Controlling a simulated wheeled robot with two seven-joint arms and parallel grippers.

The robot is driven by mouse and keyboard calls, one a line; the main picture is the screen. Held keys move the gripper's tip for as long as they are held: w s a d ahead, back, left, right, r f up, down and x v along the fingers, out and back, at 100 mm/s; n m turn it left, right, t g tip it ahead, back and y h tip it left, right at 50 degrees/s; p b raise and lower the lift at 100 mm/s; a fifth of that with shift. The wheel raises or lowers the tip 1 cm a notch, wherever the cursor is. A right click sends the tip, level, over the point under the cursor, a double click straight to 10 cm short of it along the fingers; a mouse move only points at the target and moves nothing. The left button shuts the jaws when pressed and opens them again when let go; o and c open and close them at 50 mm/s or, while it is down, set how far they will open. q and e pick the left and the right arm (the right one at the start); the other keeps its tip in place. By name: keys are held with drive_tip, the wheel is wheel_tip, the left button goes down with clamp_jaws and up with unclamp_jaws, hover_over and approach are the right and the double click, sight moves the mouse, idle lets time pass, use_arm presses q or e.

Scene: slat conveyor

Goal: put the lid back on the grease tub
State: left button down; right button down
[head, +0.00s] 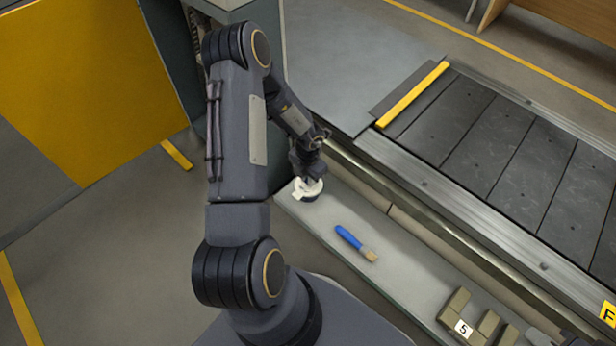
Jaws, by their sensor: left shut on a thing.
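My left gripper (311,178) points down over the far left end of the narrow grey shelf. It is shut on the pale lid (299,190), which is small and partly hidden by the fingers. The grease tub (310,199) shows as a dark, low round body directly under the lid. I cannot tell whether the lid is seated or held just above the rim.
A blue-handled brush (350,238) lies on the grey shelf (405,272). Several olive blocks, one with a tag marked 5 (463,328), sit further right. The slat conveyor (500,140) runs behind the shelf. Shelf space between tub and brush is clear.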

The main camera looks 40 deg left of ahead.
use_arm(q)
drive_tip(key=shift+p, duration=0.45)
idle(0.5)
drive_tip(key=c, duration=0.8)
unclamp_jaws()
drive_tip(key=shift+r+p, duration=3.55)
drive_tip(key=shift+p, duration=0.55)
drive_tip(key=shift+c, duration=0.4)
clamp_jaws()
